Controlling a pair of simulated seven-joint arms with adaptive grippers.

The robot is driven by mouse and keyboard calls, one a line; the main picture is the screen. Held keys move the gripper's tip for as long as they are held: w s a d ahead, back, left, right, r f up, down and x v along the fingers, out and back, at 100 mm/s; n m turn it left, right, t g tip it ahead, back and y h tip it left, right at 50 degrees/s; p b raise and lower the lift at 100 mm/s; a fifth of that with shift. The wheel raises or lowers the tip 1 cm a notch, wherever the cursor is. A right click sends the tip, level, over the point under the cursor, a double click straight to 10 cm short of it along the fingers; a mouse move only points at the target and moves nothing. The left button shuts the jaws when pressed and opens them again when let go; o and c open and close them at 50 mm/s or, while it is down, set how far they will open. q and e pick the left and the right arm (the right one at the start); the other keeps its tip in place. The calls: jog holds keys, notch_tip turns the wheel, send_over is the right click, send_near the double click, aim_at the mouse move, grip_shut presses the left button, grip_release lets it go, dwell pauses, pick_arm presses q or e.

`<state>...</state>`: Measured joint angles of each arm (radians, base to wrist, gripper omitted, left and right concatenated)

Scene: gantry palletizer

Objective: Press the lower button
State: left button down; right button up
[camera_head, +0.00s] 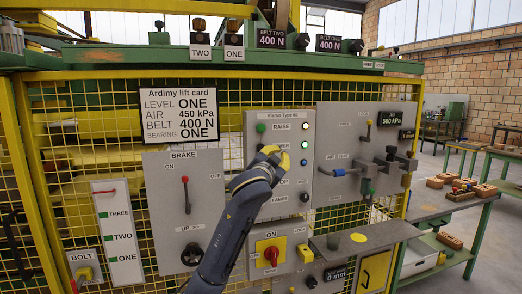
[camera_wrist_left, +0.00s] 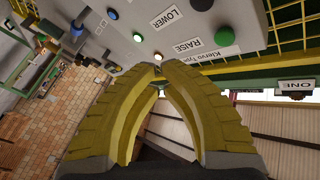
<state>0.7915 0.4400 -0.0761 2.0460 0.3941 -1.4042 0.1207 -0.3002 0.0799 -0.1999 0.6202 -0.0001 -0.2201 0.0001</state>
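The grey control box (camera_head: 283,122) carries a green RAISE button (camera_head: 261,128) at its upper left and a column of lamps on its right. In the head view my gripper largely hides that button. My left gripper (camera_head: 282,156) is in front of the box, below the RAISE button. In the wrist view its yellow fingertips (camera_wrist_left: 160,70) come together with nothing between them. I cannot tell whether they touch the box. My right gripper is out of view.
Left of the box is a BRAKE panel (camera_head: 160,215) with a red-tipped lever (camera_head: 186,195). Right of it, a panel (camera_head: 340,122) bears protruding valves (camera_head: 390,160). Below are a red rotary switch (camera_head: 271,255) and a grey shelf (camera_head: 375,237). Yellow mesh stands behind.

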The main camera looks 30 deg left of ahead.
aim_at(261, 148)
pick_arm(q)
jog(key=w+a, duration=0.5)
jog(key=a, duration=0.1)
jog(key=shift+w+a, duration=0.3)
jog(key=shift+a, duration=0.1)
